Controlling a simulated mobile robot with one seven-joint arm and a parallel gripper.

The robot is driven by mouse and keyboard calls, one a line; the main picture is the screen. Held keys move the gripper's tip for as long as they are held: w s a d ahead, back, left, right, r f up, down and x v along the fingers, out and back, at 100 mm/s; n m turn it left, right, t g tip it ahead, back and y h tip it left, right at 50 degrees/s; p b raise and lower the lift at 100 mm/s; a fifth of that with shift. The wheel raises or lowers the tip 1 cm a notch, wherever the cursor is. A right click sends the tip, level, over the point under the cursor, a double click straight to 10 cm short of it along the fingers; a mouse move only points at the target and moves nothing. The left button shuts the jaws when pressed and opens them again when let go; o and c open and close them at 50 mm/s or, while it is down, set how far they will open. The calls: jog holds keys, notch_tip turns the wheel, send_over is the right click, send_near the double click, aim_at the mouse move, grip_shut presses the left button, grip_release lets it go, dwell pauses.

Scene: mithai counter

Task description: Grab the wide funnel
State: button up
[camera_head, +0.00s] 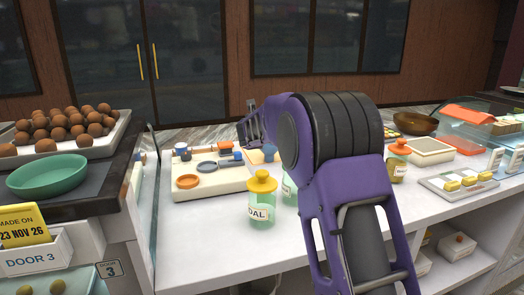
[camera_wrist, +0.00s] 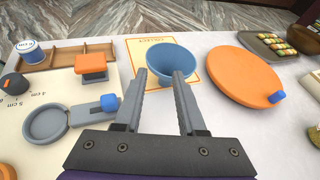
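A wide blue funnel (camera_wrist: 172,57) sits mouth up on an orange-outlined card (camera_wrist: 137,50) in the wrist view. My gripper (camera_wrist: 160,76) is open and empty, with its two grey fingers apart. The fingertips show in front of the funnel's near side, and the left one overlaps its edge in the picture. I cannot tell whether they touch it. In the head view my gripper (camera_head: 250,124) is above the counter, partly behind my arm. A small blue patch (camera_head: 270,149) beside my arm may be the funnel; most of that area is hidden.
A round orange board (camera_wrist: 245,75) lies right of the funnel. An orange-topped block (camera_wrist: 91,68), a grey ring tool (camera_wrist: 45,124) and a wooden divided tray (camera_wrist: 66,55) are on the left. A yellow-lidded jar (camera_head: 262,203) stands at the counter's front.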

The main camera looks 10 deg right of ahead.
aim_at(269, 150)
jog(key=shift+n+y, duration=0.3)
jog(key=shift+n, duration=0.5)
jog(key=shift+a+f+p+x, duration=0.3)
jog(key=shift+p+x, duration=0.4)
jog(key=shift+x, duration=1.5)
jog(key=shift+a+f+p+x, duration=0.3)
jog(key=shift+p+x, duration=0.4)
jog(key=shift+x, duration=1.55)
jog(key=shift+a+f+p+x, duration=0.15)
jog(key=shift+a+p+x, duration=0.4)
jog(key=shift+x, duration=1.65)
jog(key=shift+s+d, duration=0.2)
grip_shut()
